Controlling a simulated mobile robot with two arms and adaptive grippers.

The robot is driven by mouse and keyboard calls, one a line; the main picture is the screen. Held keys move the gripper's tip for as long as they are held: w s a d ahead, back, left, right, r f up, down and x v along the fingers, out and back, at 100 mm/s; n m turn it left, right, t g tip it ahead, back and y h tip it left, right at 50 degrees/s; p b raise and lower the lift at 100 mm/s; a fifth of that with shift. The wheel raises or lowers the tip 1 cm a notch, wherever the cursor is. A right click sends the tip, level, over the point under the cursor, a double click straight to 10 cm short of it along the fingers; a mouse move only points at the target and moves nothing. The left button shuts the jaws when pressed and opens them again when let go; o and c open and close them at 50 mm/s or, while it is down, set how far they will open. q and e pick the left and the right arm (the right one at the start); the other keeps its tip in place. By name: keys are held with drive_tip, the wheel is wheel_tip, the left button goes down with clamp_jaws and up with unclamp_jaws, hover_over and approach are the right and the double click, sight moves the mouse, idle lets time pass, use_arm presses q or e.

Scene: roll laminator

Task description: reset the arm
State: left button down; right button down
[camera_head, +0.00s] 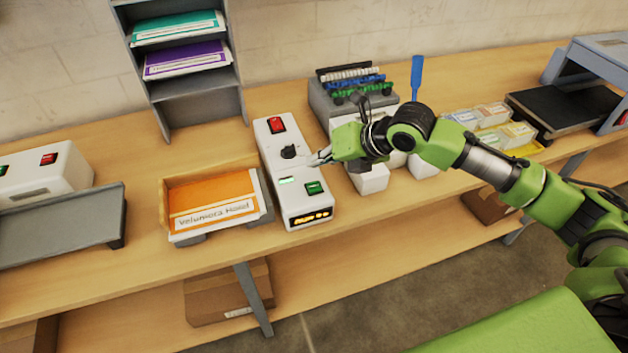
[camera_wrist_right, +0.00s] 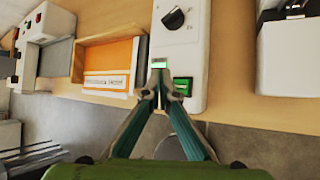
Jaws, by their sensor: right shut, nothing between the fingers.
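My right arm (camera_head: 490,165) reaches in from the right in the head view. Its gripper (camera_head: 318,160) is beside the right edge of the white control box (camera_head: 295,205). The box has a red switch, a black knob (camera_head: 288,151), a green button (camera_head: 314,188) and a lit orange display. In the right wrist view the right gripper (camera_wrist_right: 158,92) is shut and empty, its tips in front of the box near a lit green indicator and the green button (camera_wrist_right: 182,87). I cannot tell whether the tips touch the box. My left gripper is not in view.
A wooden tray (camera_head: 165,205) with orange-covered sheets stands left of the box. A grey shelf rack (camera_head: 160,120) stands behind. A grey machine with coloured combs (camera_head: 350,85) and several card stacks (camera_head: 490,115) are to the right. Free bench (camera_head: 120,165) shows left of the rack.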

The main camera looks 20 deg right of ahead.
drive_tip(key=shift+f, duration=0.1)
idle(0.6)
drive_tip(key=s+a+f+m+g, duration=0.1)
drive_tip(key=s+a+f+m, duration=0.4)
drive_tip(key=s+a+f, duration=0.1)
drive_tip(key=shift+s+a+f, duration=0.15)
drive_tip(key=shift+s+a, duration=0.05)
drive_tip(key=shift+s, duration=0.05)
drive_tip(key=s+a+f+m, duration=0.2)
drive_tip(key=s+f+m, duration=0.2)
drive_tip(key=s+m, duration=0.4)
drive_tip(key=s+d+f+m+g+h, duration=0.1)
drive_tip(key=s+d+f+m+h, duration=0.25)
drive_tip(key=s+d+m, duration=0.45)
drive_tip(key=s+d+f+m+g+h, duration=0.2)
drive_tip(key=s+d+f+m, duration=0.2)
drive_tip(key=s+m, duration=0.65)
wheel_tip(320, 180, down, 27)
drive_tip(key=a+b, duration=0.1)
drive_tip(key=b, duration=0.2)
drive_tip(key=s+d+f+g+b, duration=0.2)
drive_tip(key=s+d+f+b, duration=0.1)
drive_tip(key=s+f, duration=1.4)
wheel_tip(320, 180, down, 4)
drive_tip(key=shift+m, duration=0.35)
